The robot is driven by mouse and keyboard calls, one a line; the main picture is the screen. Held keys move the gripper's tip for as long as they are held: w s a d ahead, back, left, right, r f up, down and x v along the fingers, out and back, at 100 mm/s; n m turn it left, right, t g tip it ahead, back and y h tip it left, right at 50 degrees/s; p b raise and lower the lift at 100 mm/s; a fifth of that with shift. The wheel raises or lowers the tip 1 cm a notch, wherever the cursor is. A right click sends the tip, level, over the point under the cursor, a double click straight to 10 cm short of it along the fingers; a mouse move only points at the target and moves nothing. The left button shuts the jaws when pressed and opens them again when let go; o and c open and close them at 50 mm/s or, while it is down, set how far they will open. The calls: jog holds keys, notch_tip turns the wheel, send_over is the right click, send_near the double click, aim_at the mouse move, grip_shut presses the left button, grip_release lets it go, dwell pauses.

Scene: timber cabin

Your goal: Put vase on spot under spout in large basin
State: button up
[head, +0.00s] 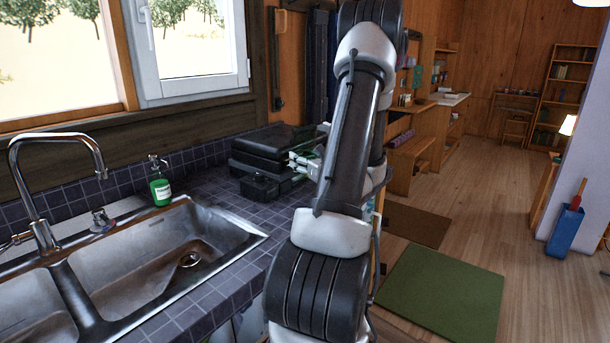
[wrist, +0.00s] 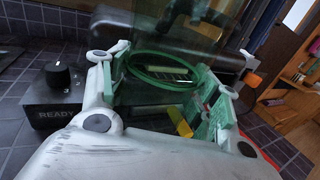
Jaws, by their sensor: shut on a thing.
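A clear, green-tinted glass vase with a thick green ring (wrist: 165,72) is between the fingers of my gripper (wrist: 172,82) in the wrist view. The fingers are shut on it. The curved spout (head: 62,137) rises at the sink's back left. No marked spot is distinguishable in the basin.
A black case (head: 272,150) stands on the tiled counter beside my gripper. A small dark box (head: 262,186), marked READY in the wrist view (wrist: 52,100), is close by. A green soap bottle (head: 160,185) stands behind the basin. The tiles between box and sink are clear.

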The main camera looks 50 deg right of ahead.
jog(key=shift+f, duration=2.65)
jog(key=shift+f, duration=0.15)
jog(key=o, duration=1.5)
jog(key=shift+c, duration=0.2)
